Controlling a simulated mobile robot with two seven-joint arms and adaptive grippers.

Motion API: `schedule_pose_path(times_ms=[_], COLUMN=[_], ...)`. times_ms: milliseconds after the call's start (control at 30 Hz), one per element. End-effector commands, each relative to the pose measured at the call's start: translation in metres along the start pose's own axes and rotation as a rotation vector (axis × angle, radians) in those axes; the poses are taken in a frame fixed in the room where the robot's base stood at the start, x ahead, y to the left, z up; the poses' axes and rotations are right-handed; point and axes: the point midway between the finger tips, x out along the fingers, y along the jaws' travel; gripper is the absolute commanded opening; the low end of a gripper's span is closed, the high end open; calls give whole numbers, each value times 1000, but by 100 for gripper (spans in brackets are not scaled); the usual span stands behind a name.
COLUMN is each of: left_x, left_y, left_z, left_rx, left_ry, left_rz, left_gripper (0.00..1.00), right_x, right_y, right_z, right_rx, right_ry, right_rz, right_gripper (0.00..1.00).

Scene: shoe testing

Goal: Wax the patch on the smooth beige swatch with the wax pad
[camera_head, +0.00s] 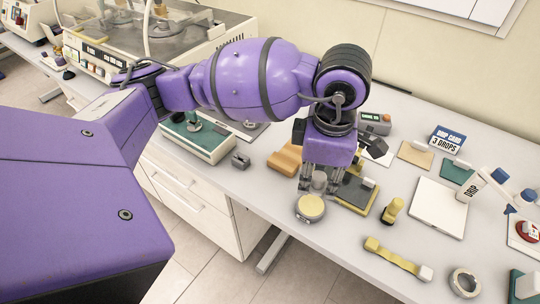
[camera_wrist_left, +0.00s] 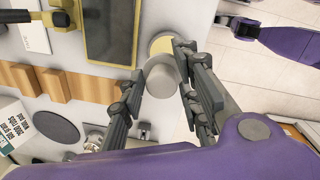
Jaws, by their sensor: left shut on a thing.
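My left gripper (camera_head: 318,186) points down over the table and is shut on a grey cylindrical piece, probably the wax pad (camera_wrist_left: 160,72). In the left wrist view the fingers (camera_wrist_left: 165,85) stand on either side of it. A round tin with a pale yellow top (camera_head: 310,207) lies just below and in front of the held piece. It also shows, partly covered, in the left wrist view (camera_wrist_left: 160,44). A flat beige swatch (camera_head: 415,154) lies farther back to the right; I cannot make out a patch on it. My right gripper is not in view.
A dark board with a yellow edge (camera_head: 356,191) lies right of the gripper. Orange wooden blocks (camera_head: 285,160) are to its left. A white plate (camera_head: 437,208), a yellow stamp-like piece (camera_head: 393,209), a yellow-handled tool (camera_head: 398,258) and a green swatch (camera_head: 457,172) lie to the right.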

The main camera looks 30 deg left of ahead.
Motion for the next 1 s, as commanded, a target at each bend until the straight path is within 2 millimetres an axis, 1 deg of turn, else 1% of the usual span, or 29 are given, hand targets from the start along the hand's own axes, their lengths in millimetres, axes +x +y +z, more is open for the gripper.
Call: schedule_pose_path(times_ms=[100, 300, 500, 600, 733, 1000], left_x=[8, 26, 48, 56, 59, 58], left_y=[-1, -3, -4, -5, -5, -4], left_z=[0, 0, 0, 0, 0, 0], left_rx=[3, 2, 1, 1, 1, 1], left_ry=[1, 2, 2, 1, 0, -2], left_rz=[-4, -6, -7, -5, -2, 1], left_gripper=[10, 10, 10, 10, 10, 10], right_x=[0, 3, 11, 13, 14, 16], right_y=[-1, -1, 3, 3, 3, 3], right_z=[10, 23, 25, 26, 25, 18], right_rx=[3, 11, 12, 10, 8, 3], right_ry=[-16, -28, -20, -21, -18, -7], right_rz=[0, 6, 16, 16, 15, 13], right_gripper=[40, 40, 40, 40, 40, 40])
